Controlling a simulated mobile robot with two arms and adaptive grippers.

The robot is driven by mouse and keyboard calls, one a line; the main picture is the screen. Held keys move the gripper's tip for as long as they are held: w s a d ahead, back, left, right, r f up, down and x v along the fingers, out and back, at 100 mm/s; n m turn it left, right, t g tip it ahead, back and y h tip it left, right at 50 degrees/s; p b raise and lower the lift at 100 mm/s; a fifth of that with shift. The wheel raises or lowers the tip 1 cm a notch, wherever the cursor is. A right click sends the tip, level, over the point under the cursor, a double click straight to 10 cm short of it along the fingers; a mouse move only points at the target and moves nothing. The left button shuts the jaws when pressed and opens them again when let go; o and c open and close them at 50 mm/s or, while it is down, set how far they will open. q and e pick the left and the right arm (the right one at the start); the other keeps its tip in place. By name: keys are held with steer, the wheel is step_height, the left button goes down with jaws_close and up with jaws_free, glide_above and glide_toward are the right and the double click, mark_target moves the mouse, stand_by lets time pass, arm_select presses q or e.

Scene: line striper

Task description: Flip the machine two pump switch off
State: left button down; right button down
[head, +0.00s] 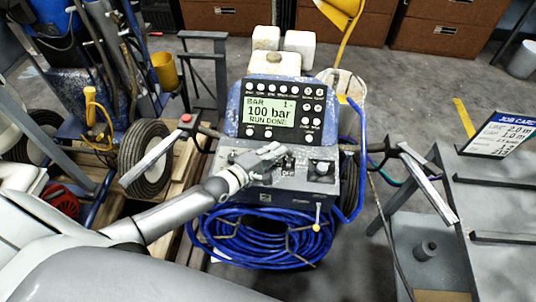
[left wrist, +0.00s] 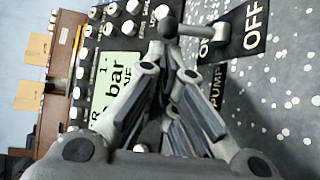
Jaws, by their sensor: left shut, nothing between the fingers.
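The striper machine's control panel, with its display (head: 269,111) reading 100 bar and RUN DONE, stands in the middle of the head view. My left gripper (head: 275,151) is shut and empty, over the lower front panel just below the display. In the left wrist view the pump switch (left wrist: 200,31) is a grey lever with a dark ball end. It sits on a black plate marked ON and OFF (left wrist: 255,25), and the lever points left, toward the ON side. My left fingertips (left wrist: 170,62) are close to the ball; I cannot tell whether they touch.
A coil of blue hose (head: 262,238) hangs below the panel. A second blue machine (head: 62,70) stands at left, and a grey table with a job card (head: 500,133) is at right.

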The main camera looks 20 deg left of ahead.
arm_select(q)
steer(key=shift+w+d, duration=0.1)
steer(key=shift+w, duration=0.2)
steer(key=shift+s+f, duration=0.1)
steer(key=shift+t+b, duration=0.3)
steer(key=shift+b, duration=0.1)
steer(key=shift+s+d+m, duration=0.1)
steer(key=shift+s+m, duration=0.05)
steer(key=shift+m, duration=0.25)
